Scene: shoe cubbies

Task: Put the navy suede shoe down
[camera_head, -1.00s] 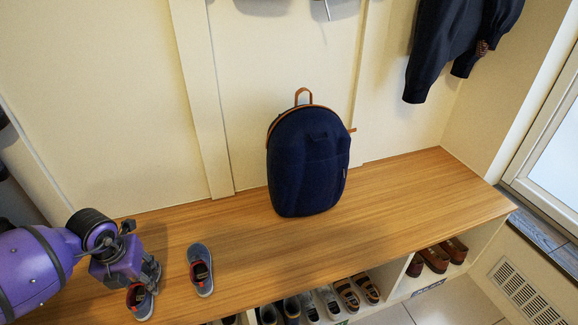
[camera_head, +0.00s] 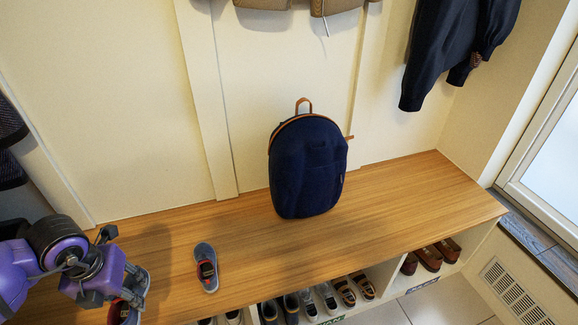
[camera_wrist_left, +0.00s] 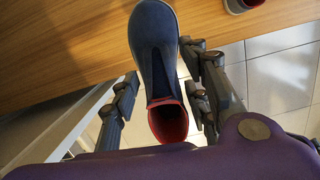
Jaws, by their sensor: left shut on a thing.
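My left gripper (camera_head: 132,290) is shut on the navy suede shoe (camera_wrist_left: 154,45), which has a red lining. In the left wrist view the shoe lies between the two fingers of the gripper (camera_wrist_left: 163,95), its toe over the wooden bench and its heel end over the tiled floor. In the head view the held shoe (camera_head: 119,314) is mostly hidden by the gripper near the bench's front left. I cannot tell whether it touches the bench. A similar shoe (camera_head: 206,270) with a red lining stands on the bench to the right.
The wooden bench (camera_head: 400,200) carries a navy backpack (camera_head: 306,172) near its middle. Cubbies below hold several shoes, including brown ones (camera_head: 430,258). The bench top is clear right of the backpack. A dark jacket (camera_head: 445,55) hangs at the right.

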